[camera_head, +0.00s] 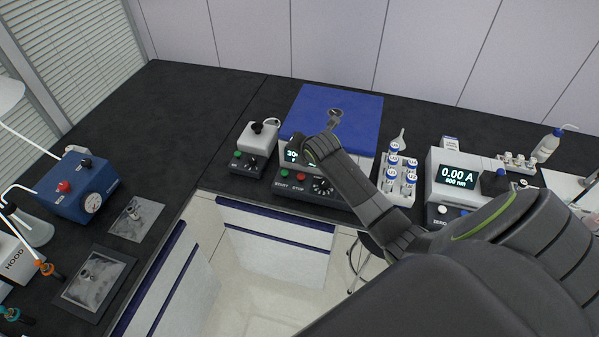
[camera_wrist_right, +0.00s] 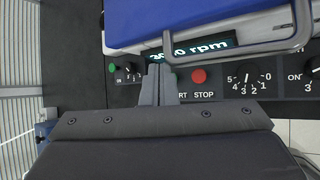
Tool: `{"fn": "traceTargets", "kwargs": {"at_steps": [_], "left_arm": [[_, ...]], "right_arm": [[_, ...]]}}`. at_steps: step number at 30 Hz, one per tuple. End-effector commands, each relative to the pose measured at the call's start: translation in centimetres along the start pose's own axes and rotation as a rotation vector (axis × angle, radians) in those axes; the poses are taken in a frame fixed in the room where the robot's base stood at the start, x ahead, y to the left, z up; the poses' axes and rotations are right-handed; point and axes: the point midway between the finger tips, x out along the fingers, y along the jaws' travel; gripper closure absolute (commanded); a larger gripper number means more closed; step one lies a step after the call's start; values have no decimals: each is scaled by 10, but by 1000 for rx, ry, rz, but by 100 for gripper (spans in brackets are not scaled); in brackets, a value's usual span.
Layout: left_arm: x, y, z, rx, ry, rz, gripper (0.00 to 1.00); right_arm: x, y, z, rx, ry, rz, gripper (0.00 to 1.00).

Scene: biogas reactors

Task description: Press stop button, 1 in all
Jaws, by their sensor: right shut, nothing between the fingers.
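The red stop button (camera_head: 301,177) is on the dark front panel of the centrifuge (camera_head: 330,187), above the word STOP. The green start button (camera_head: 284,173) is left of it. In the right wrist view the stop button (camera_wrist_right: 199,76) is in plain sight under the lit rpm display (camera_wrist_right: 195,47). My right gripper (camera_wrist_right: 158,70) is shut and empty, its fingers left of the stop button and apart from it in the picture. They cover most of the start button. In the head view my right wrist hides part of the display and the fingertips cannot be made out. My left gripper is not in view.
The centrifuge's blue lid (camera_head: 352,104) has a grey handle (camera_wrist_right: 300,30). A stirrer (camera_head: 256,145) with its own small buttons stands left. A vial rack (camera_head: 399,180) and a meter (camera_head: 459,179) stand right. A blue pump (camera_head: 80,188) with a red knob is far left.

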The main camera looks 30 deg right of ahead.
Motion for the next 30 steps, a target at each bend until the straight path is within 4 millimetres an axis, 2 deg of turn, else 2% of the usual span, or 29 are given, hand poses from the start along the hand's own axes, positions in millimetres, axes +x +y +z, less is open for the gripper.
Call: {"fn": "traceTargets", "kwargs": {"at_steps": [9, 17, 20, 30], "left_arm": [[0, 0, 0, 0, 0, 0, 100], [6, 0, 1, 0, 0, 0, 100], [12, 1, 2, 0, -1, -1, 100], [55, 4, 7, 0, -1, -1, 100]], "right_arm": [[-1, 2, 5, -7, -12, 4, 100], [7, -4, -1, -7, -13, 3, 100], [14, -10, -6, -6, -11, 1, 100], [43, -31, -29, -4, -8, 2, 100]]}}
